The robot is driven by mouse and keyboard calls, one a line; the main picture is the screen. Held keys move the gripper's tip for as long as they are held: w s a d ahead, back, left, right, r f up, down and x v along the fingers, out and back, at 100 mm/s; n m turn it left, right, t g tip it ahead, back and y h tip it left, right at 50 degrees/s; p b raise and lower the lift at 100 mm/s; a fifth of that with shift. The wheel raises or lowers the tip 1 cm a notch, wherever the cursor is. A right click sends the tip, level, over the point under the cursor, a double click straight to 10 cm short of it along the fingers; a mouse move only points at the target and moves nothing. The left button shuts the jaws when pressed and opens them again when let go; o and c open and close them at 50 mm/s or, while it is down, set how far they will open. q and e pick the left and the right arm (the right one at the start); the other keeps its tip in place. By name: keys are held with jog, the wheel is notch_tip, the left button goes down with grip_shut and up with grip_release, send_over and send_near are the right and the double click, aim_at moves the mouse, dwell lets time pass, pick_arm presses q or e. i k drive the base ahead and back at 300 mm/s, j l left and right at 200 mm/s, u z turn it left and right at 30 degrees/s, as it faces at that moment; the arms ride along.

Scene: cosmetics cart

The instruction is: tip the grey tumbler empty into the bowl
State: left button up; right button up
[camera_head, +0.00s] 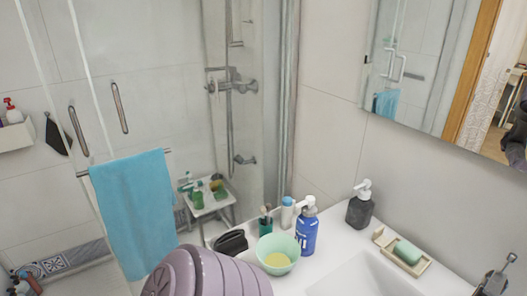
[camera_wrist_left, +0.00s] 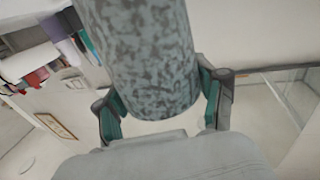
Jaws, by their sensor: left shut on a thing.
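In the left wrist view, my left gripper (camera_wrist_left: 165,108) is shut on the grey tumbler (camera_wrist_left: 142,50), which has a mottled grey-green surface. Its fingers lie on either side of the tumbler's near end. The tumbler's far end runs out of the top of the picture, so its opening and contents are hidden. In the head view, the pale green bowl (camera_head: 272,244) stands on the white counter, with something yellow in its bottom. My left gripper and the tumbler do not show there, so their distance from the bowl cannot be told.
Beside the bowl are a blue bottle (camera_head: 307,232), a teal cup (camera_head: 265,226) and a black pouch (camera_head: 231,243). A dark dispenser (camera_head: 359,210) and a soap dish (camera_head: 385,240) stand further right by the sink (camera_head: 350,283). A mauve ribbed shape (camera_head: 205,277) fills the bottom foreground.

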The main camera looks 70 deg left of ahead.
aim_at(278, 253)
jog(key=k+j+u, duration=0.25)
jog(key=k+j, duration=0.15)
jog(key=j, duration=0.25)
jog(key=k+j+u, duration=0.1)
jog(key=j, duration=0.25)
jog(key=k, duration=0.1)
